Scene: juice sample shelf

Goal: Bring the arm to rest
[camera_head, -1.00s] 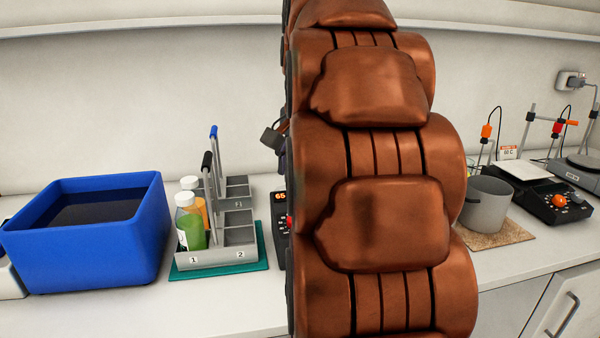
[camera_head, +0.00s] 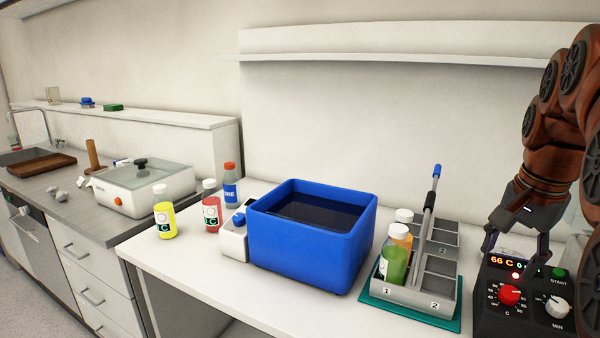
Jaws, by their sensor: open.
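My gripper (camera_head: 517,250) is at the right of the head view, at the end of my copper-brown arm. It points down, with its fingers apart and nothing seen between them. It hangs over or just behind the black control box (camera_head: 520,298) with the red knob and the lit "66 C" display; I cannot tell if it touches the box. Part of my arm is cut off by the right edge.
Left of the gripper, a grey divided rack (camera_head: 415,298) on a teal mat (camera_head: 408,310) holds green (camera_head: 393,264) and orange (camera_head: 401,237) bottles. A blue tub (camera_head: 310,250) of dark liquid stands beside it. Yellow (camera_head: 164,220) and red (camera_head: 211,212) bottles stand farther left.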

